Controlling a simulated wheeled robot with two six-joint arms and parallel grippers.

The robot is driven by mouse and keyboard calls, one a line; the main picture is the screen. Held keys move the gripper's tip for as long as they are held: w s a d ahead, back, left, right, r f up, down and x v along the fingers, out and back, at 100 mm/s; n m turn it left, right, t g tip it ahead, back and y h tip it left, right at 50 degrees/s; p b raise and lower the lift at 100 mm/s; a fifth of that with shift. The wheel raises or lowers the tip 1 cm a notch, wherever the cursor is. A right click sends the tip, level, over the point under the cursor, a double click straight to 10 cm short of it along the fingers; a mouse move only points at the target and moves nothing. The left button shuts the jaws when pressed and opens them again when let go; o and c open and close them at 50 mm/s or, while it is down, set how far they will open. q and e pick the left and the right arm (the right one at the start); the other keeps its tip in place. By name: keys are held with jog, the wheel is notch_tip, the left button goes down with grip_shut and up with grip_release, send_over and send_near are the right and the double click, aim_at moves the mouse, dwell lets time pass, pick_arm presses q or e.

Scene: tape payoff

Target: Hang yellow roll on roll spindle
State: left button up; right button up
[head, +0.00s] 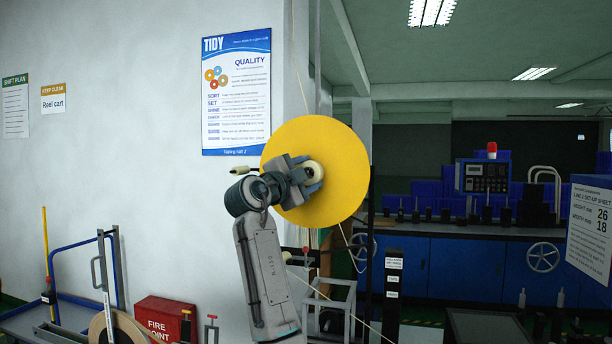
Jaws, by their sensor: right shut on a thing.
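The yellow roll (335,150) is a large flat disc held up in front of the wall corner, its face towards me. My right gripper (308,176) is shut at the roll's pale round hub, near the middle of the disc. The roll hides what is directly behind it. I cannot clearly make out the roll spindle, so I cannot tell whether the roll touches it. A small cream rod end shows just left of my wrist; I cannot tell what it belongs to. My left gripper is not in view.
A metal frame stand (328,292) is below the roll, with thin strands running past it. A dark labelled post (393,285) stands to its right. A red fire point box (163,316) and a cart with a tan reel (103,330) are lower left. Blue machinery (485,265) fills the back right.

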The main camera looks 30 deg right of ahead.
aim_at(311, 172)
jog(key=shift+w+d, duration=0.85)
jog(key=shift+d, duration=0.2)
jog(key=shift+w+d+r, duration=0.1)
jog(key=shift+w+d, duration=0.1)
jog(key=shift+d, duration=0.05)
jog(key=shift+w+d+p, duration=0.45)
jog(key=shift+w+d, duration=0.8)
jog(key=shift+d, duration=0.2)
jog(key=shift+f+b, duration=0.3)
jog(key=shift+b, duration=0.15)
dwell(0.7)
jog(key=o, duration=1.4)
jog(key=shift+s, duration=0.1)
jog(key=shift+a, duration=0.1)
